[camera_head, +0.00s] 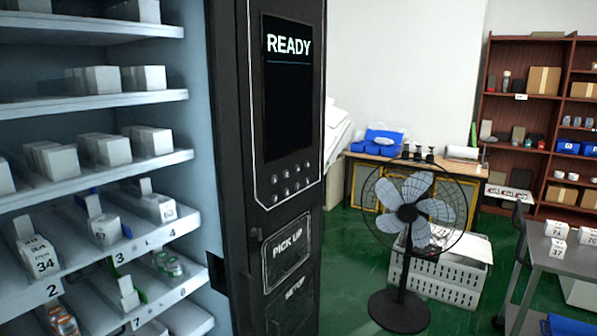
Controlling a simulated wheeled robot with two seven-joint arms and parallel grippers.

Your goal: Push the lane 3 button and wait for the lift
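A black vending machine (228,120) fills the left half of the view. Its dark screen (288,95) reads "READY". Below the screen is a cluster of small round buttons (286,182); their markings are too small to read, so I cannot tell which is lane 3. On the shelves at left, the lane 3 label (120,257) sits on a shelf edge, with a white box (105,230) in the lane above it. The "PICK UP" hatch (287,250) looks shut. The lift cannot be made out. Neither of my grippers is in view.
A standing fan (408,212) is right of the machine, before a white crate (440,275). A wooden table (362,158) and a brown shelf rack (485,110) stand behind. A grey table (545,262) with numbered boxes is at right. Green floor (345,270) is open beside the machine.

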